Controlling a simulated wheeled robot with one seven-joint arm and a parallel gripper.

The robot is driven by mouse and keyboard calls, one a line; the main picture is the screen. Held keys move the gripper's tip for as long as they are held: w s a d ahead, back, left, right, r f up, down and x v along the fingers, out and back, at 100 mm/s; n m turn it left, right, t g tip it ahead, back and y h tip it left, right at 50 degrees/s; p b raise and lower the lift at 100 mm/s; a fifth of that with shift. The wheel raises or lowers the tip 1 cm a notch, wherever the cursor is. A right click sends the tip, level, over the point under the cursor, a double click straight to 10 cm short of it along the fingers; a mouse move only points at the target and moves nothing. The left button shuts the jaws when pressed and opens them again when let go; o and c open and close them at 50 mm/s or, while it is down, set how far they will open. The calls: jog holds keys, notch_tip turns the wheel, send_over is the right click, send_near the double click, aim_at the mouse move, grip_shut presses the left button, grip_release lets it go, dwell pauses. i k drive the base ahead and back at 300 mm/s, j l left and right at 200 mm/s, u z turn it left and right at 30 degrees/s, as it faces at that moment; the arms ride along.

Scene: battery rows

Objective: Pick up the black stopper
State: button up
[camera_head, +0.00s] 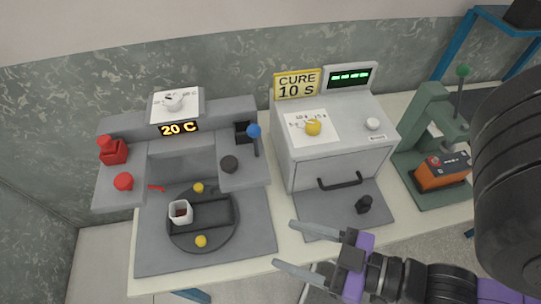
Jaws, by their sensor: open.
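A small black stopper-like piece (363,204) with a knobbed top stands on the grey mat in front of the cure oven.
The cure oven (333,160) has a dark door handle (340,181) just behind the knobbed piece. At left, the grey machine holds a white cup (180,213) on a round dark plate (222,241). A green press (437,125) with an orange-black block (443,171) stands right.

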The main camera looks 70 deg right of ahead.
aim_at(363, 205)
jog(key=k+z, duration=0.4)
jog(key=k, duration=0.25)
jog(key=k+l+z, duration=0.1)
jog(key=k+z, duration=0.3)
jog(key=k, duration=0.3)
jog(key=j+u, duration=0.35)
jog(key=i+j+u, duration=0.15)
jog(key=j+u, duration=0.15)
jog(key=j, duration=0.15)
